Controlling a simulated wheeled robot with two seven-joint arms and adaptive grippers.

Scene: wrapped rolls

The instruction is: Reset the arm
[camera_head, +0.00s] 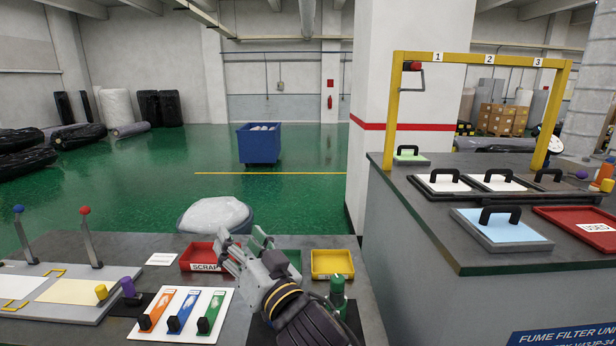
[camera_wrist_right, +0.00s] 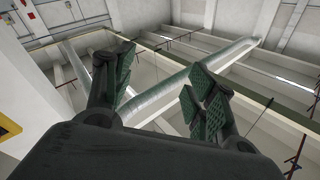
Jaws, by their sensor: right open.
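My right gripper (camera_head: 243,242) is raised above the front bench in the head view, its arm coming in from the lower right. Its fingers point up and away. In the right wrist view the green-padded fingers (camera_wrist_right: 158,88) stand wide apart, with nothing between them. Behind them that view shows only ceiling beams, a round duct (camera_wrist_right: 190,75) and walls. In the head view the gripper partly hides the red scrap tray (camera_head: 198,258) and a green tray (camera_head: 294,258). My left gripper is not in view.
The front bench (camera_head: 150,250) holds a yellow tray (camera_head: 332,263), a green bottle (camera_head: 337,290), several colored-handled tools (camera_head: 182,312) and two levers (camera_head: 88,235). A higher bench (camera_head: 400,200) with a yellow frame (camera_head: 480,60) stands right. A bagged bin (camera_head: 214,215) stands behind the front bench.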

